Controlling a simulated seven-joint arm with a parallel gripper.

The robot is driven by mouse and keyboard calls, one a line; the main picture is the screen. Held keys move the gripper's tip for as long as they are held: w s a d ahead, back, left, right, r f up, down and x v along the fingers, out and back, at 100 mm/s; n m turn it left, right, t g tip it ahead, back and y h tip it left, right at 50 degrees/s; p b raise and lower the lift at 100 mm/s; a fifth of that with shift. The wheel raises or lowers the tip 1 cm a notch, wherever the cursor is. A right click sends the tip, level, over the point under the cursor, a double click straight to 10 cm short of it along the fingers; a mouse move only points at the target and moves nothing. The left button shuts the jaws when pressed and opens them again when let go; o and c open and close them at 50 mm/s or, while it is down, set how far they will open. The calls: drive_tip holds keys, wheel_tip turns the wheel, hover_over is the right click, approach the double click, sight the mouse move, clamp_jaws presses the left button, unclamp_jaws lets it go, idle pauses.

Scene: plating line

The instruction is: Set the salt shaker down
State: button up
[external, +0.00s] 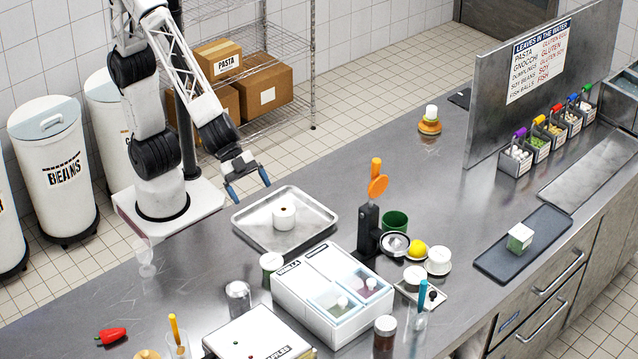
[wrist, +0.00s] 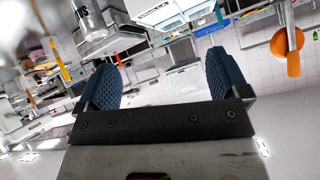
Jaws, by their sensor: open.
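My gripper (external: 249,186) is open and empty, its two blue fingers raised above the back left of a metal tray (external: 322,217). The wrist view shows both fingers of my gripper (wrist: 165,75) spread with nothing held between them. A small shaker-like jar with a silver-grey top (external: 238,297) stands upright on the counter, in front of the tray and apart from my gripper. It may be the salt shaker; I cannot tell for sure. A white cylinder with a dark spot on top (external: 284,217) stands on the tray, below and right of my gripper.
A white bin box (external: 300,292) stands in front of the tray. A black stand (external: 369,230) with an orange tool is right of it. A dark jar (external: 386,335) and a red pepper (external: 111,335) are near the front.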

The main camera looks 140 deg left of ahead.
drive_tip(key=s+r+n+g, duration=0.1)
drive_tip(key=s+n+g, duration=0.2)
drive_tip(key=s, duration=2.6)
drive_tip(key=g, duration=0.4)
drive_tip(key=shift+a+r+g, duration=0.15)
drive_tip(key=shift+r+g, duration=0.1)
drive_tip(key=shift+g, duration=0.15)
